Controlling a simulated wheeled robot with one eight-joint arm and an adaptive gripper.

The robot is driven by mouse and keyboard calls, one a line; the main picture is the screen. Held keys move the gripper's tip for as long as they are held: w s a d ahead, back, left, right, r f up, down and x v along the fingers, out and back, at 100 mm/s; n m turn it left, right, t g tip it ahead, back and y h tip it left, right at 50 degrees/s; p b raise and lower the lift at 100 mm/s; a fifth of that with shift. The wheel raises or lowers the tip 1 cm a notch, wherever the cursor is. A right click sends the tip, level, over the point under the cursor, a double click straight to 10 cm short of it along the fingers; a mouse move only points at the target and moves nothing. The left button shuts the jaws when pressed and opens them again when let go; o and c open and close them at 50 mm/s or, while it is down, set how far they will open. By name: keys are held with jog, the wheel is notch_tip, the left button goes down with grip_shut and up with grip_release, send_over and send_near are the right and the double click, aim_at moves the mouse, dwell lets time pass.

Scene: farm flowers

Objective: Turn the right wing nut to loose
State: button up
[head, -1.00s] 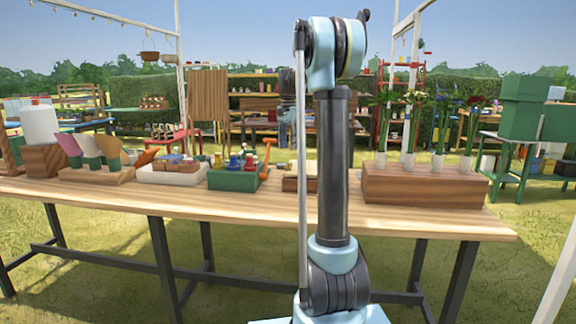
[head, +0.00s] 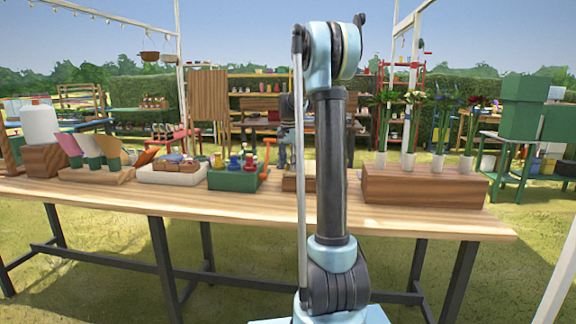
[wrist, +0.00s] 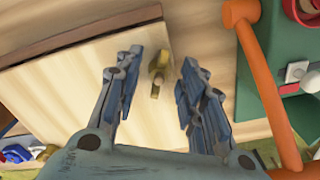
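A brass-coloured wing nut (wrist: 157,68) stands on a pale wooden board (wrist: 60,85) in the wrist view. My gripper (wrist: 162,62) is open, with one blue-grey finger on each side of the nut and a gap on both sides. The nut's wings run roughly up and down in the picture, between the fingertips. Only this one wing nut shows. In the head view my own arm hides most of the wooden piece (head: 292,183) at the table's middle, and no nut can be made out there.
An orange handle (wrist: 262,80) lies close to the right of the fingers, beside a green box (wrist: 285,50). In the head view the green box (head: 235,180) sits left of my arm on the wooden table (head: 130,200). A wooden vase block (head: 425,190) stands right.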

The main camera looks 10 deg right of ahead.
grip_shut()
jog(key=shift+n, duration=0.3)
jog(key=n, duration=1)
jog(key=shift+n, duration=0.4)
jog(key=n, duration=1.1)
jog(key=shift+n, duration=0.4)
